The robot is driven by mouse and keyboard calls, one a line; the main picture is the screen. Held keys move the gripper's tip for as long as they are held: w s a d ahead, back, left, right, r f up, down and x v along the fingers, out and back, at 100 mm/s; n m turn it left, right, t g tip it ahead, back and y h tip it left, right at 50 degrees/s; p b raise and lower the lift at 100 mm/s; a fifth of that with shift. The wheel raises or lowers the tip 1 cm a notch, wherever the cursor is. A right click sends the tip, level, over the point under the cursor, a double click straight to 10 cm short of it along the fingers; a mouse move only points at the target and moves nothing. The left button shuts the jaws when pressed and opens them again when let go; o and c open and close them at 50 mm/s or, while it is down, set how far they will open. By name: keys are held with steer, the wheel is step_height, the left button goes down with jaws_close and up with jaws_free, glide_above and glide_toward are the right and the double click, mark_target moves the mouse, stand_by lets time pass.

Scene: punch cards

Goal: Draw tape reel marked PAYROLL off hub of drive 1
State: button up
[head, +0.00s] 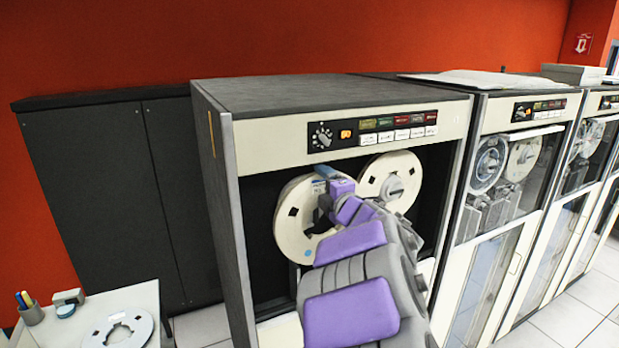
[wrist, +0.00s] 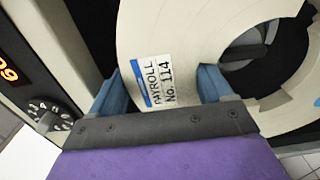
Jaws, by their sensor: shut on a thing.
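The cream tape reel (head: 294,228) is at the left of the open bay of the nearest drive (head: 345,110). In the wrist view the reel (wrist: 200,35) bears a label (wrist: 160,85) reading PAYROLL No. 114. My gripper (head: 330,182) is shut on the reel's rim at its upper right, and its blue fingers (wrist: 165,82) lie on either side of the label. The dark hub (wrist: 245,50) shows in the reel's centre opening; I cannot tell whether the reel still sits on it. My arm hides part of the reel and hub in the head view.
A second cream reel (head: 397,183) is close on the right in the same bay. The control panel (head: 372,130) is just above. More drives (head: 515,150) stand to the right. A low white table (head: 75,320) at lower left holds a flat reel (head: 118,329) and a pen cup (head: 30,313).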

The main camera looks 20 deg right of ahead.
steer(key=shift+s+r, duration=0.1)
steer(key=shift+s, duration=0.2)
steer(key=s+p, duration=0.1)
steer(key=s, duration=1)
steer(key=shift+d, duration=0.15)
stand_by(0.5)
stand_by(0.5)
